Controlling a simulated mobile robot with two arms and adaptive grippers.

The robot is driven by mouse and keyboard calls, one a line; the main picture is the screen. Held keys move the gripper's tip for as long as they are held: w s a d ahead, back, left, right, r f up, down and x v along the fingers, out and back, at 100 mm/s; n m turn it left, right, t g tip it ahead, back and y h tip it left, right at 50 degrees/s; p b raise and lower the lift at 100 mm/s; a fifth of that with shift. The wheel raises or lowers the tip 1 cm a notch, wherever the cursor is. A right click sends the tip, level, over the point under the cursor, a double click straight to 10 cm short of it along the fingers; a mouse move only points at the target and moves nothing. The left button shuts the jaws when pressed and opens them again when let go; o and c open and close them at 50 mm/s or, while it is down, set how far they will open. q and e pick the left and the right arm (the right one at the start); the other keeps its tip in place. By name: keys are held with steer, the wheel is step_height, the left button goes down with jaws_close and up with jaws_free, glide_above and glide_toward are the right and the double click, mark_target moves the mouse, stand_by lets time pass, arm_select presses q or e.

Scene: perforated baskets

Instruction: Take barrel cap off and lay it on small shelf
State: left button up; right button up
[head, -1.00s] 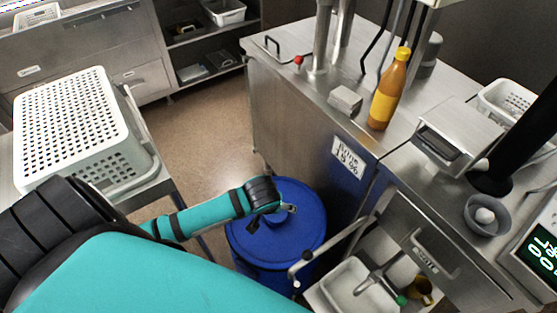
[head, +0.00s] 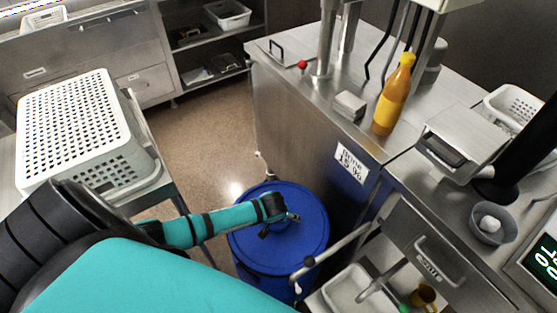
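The blue barrel (head: 305,258) stands on the floor at the lower middle of the head view, against the steel counter. Its round blue lid (head: 312,240) faces up. My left arm reaches in from the left, and my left gripper (head: 291,219) is over the middle of the lid. The gripper is small and partly hidden by its own wrist, so I cannot tell whether its fingers are open or shut. The barrel cap is not clearly visible under it. I cannot tell which surface is the small shelf. My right gripper is not in view.
A metal handle bar (head: 330,250) juts out close to the barrel's right side. The steel counter (head: 300,115) holds an orange bottle (head: 393,97) and a grey bowl (head: 490,222). A white perforated basket (head: 75,130) sits on a cart at left. Open floor lies behind the barrel.

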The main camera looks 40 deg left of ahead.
arm_select(q)
steer(key=c, duration=1.2)
